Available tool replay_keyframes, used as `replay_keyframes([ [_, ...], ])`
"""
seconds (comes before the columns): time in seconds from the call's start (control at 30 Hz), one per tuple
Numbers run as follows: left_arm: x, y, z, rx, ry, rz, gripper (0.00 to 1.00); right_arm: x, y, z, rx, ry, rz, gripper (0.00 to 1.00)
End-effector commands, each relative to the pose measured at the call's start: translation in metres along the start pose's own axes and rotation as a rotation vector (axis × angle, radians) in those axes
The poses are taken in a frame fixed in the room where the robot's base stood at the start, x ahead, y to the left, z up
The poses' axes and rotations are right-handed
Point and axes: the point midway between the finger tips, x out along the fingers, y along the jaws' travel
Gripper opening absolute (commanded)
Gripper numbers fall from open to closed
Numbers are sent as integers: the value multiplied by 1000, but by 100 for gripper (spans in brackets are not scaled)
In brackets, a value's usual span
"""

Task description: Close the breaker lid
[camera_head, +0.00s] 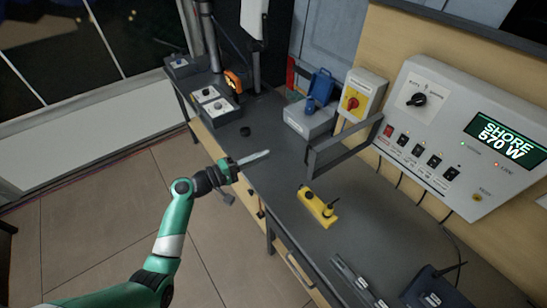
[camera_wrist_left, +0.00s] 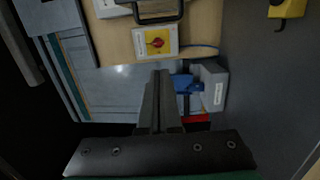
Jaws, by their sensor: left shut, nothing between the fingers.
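The breaker lid looks like a grey open frame (camera_head: 343,148). It sticks out over the bench from the left side of the white control panel (camera_head: 450,130), standing open beside the row of breaker switches (camera_head: 420,156). In the left wrist view, part of the dark frame (camera_wrist_left: 157,18) shows at the top edge. My left gripper (camera_head: 267,154) is over the bench's front edge, left of the frame and apart from it. Its fingers are shut and empty; they also show in the left wrist view (camera_wrist_left: 160,73). My right gripper is not in view.
A yellow handheld remote (camera_head: 318,207) lies on the bench (camera_head: 290,235) in front of the frame. A yellow box with a red rotary switch (camera_head: 352,102) and a grey box with a blue socket (camera_head: 309,118) stand behind. A dark router (camera_head: 435,288) is at front right.

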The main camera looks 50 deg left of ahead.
Motion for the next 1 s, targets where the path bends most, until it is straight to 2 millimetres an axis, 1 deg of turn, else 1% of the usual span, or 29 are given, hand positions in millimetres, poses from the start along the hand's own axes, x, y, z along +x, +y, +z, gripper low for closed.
replay_keyframes([
  [0.4, 88, -1, 1, 2, -4, 2, 0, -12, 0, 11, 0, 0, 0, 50],
  [0.43, 93, 0, 3, 2, -5, 1, 0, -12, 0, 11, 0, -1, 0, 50],
  [0.5, 93, 3, 18, 1, -5, 0, 0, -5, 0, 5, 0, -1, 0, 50],
  [0.63, 96, 2, 33, 3, -3, 0, 0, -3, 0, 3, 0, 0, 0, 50],
  [0.8, 98, 1, 40, 3, -1, 1, 0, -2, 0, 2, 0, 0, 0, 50],
  [1.0, 98, 1, 40, 2, -1, 1, 0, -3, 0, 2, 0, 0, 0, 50],
])
